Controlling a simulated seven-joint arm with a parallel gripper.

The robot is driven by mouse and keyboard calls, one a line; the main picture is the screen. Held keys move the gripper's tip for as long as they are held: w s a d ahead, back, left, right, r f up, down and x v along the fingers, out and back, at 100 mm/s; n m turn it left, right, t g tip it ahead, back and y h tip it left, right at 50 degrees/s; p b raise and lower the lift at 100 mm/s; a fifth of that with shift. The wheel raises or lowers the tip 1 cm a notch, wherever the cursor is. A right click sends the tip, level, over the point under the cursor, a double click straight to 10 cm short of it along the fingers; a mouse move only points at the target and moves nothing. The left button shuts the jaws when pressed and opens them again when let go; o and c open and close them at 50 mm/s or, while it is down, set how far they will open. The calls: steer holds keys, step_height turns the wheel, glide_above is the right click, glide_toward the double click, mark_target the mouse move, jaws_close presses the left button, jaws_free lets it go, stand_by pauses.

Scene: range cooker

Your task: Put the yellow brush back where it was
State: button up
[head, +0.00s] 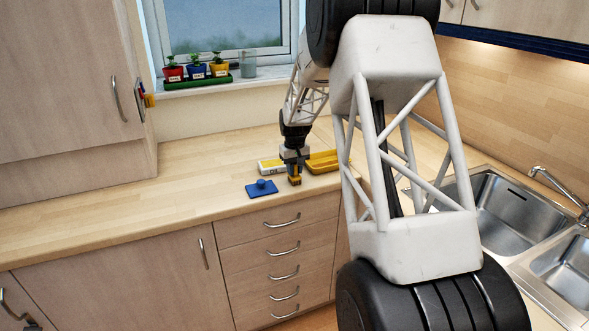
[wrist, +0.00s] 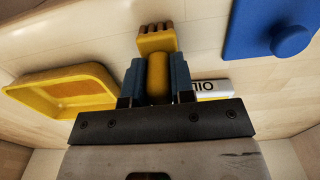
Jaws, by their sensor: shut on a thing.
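The yellow brush (wrist: 157,42) is in my gripper (wrist: 157,80), its yellow handle between the two blue-grey fingers in the wrist view. Its brown-tipped end sticks out past the fingertips. In the head view my gripper (head: 294,165) is over the counter, with the yellow brush (head: 295,180) below it, close to the wooden surface. I cannot tell if the brush touches the counter. A yellow tray (head: 322,162) with an orange-brown inside lies right of the gripper; it also shows at left in the wrist view (wrist: 35,94).
A blue plate with a round knob (head: 261,188) lies left of the gripper. A white and yellow box with lettering (head: 271,167) lies just behind. Potted plants (head: 196,70) stand on the windowsill. A sink (head: 508,215) is at right. The counter's left part is clear.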

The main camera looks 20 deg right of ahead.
steer(key=o, duration=0.8)
steer(key=shift+f, duration=0.1)
steer(key=shift+o, duration=0.2)
step_height(320, 180, up, 12)
steer(key=shift+r, duration=0.15)
stand_by(0.4)
stand_by(0.3)
